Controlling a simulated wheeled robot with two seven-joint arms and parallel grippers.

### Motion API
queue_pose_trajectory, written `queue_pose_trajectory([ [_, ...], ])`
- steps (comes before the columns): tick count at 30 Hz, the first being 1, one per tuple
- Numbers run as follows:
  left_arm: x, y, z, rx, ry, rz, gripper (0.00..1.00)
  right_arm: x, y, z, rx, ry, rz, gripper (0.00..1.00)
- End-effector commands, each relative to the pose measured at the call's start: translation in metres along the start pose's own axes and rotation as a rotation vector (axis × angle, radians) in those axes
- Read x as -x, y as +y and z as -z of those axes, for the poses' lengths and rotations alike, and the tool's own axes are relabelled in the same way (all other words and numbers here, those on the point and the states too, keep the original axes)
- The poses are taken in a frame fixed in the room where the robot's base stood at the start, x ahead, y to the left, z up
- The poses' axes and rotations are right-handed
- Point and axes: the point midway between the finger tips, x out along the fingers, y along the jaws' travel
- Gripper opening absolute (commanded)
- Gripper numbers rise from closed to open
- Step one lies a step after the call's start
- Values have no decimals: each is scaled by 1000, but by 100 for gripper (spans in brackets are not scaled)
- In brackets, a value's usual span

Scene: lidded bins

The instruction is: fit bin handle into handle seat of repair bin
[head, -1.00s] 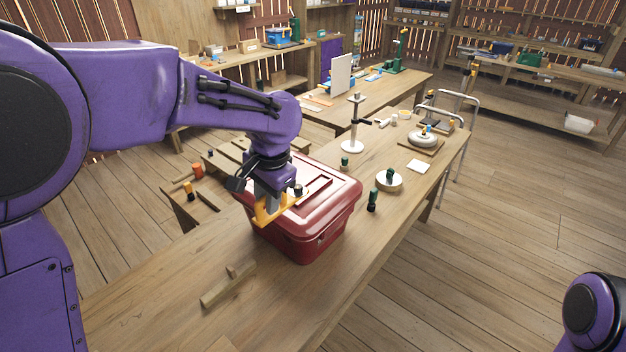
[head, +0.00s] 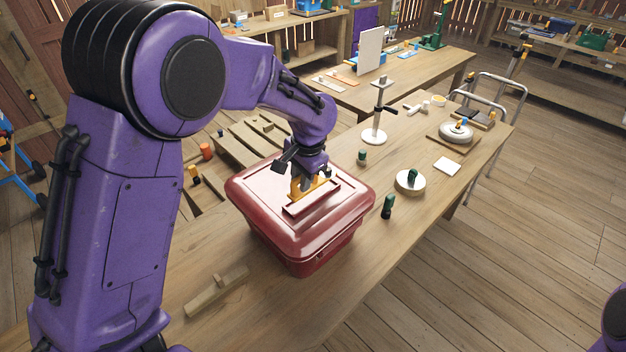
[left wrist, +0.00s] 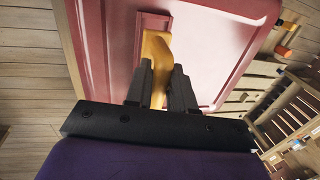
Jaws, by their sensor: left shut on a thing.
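The red repair bin (head: 300,245) stands on the wooden bench with its lid on. A raised rectangular handle seat (head: 322,201) is on the lid top. My left gripper (head: 304,181) is shut on the orange-yellow bin handle (head: 296,190) and holds it over the lid, at the far-left part of the seat. In the left wrist view the handle (left wrist: 157,50) runs from between my fingers (left wrist: 158,82) to the seat (left wrist: 143,28) and overlaps it. I cannot tell if the handle touches the seat. My right gripper is not in view.
A wooden T-shaped piece (head: 215,292) lies left of the bin. Dark green knobs (head: 388,206) and a round white disc (head: 411,184) stand to the right. A white-based stand (head: 376,134) is behind. The bench front right of the bin is clear.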

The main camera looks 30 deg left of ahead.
Motion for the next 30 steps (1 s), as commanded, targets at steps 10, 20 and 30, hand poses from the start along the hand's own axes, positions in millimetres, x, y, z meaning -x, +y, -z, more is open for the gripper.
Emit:
queue_pose_trajectory([
  [10, -43, 5, 6, -2, -1, 0, 0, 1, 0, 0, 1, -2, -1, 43],
  [20, -48, 8, 8, -6, 2, 1, 48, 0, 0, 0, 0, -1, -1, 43],
  [30, -41, 8, 9, -6, 5, 1, 48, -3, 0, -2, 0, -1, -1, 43],
])
